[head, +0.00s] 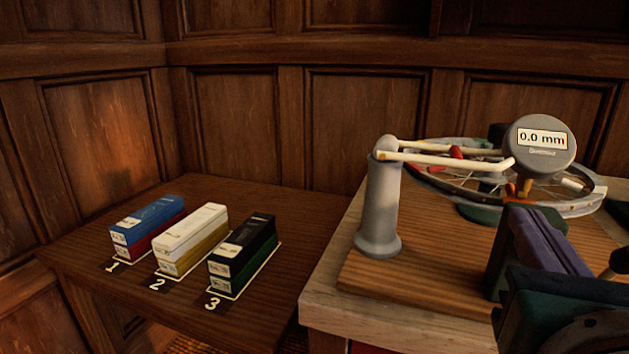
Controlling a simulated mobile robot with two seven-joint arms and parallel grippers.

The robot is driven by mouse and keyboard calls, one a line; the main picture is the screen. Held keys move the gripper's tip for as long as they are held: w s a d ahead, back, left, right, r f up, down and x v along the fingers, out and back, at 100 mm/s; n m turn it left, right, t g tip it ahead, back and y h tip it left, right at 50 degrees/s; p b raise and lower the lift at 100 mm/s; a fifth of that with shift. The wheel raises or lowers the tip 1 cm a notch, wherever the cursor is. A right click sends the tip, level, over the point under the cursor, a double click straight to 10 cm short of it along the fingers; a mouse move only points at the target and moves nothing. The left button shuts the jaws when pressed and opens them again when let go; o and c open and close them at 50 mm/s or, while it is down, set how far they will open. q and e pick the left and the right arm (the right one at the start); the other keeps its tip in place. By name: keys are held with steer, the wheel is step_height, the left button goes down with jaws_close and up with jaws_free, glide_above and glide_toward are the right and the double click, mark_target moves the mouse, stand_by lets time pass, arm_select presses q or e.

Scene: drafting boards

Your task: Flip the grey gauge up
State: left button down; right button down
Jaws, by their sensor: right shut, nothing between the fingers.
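The grey gauge (541,146) is a round dial with a display reading "0.0 mm", at the right. Pale rods (440,159) join it to a grey post (381,208) standing on a wooden board. The gauge is in front of and over part of a spoked wheel (590,204). My right gripper (519,190) comes in from the lower right, with its small orange fingertips shut and empty just below the gauge. I cannot tell whether they touch it. My left gripper is not in view.
A lower dark table (255,198) at the left holds paired boxes in numbered places: blue on red (146,220), white on yellow (190,228) and black on green (243,240). Wood-panelled walls stand behind.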

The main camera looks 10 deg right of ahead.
steer(key=x, duration=1)
steer(key=shift+b, duration=0.3)
steer(key=shift+d+r, duration=0.15)
steer(key=shift+r, duration=0.05)
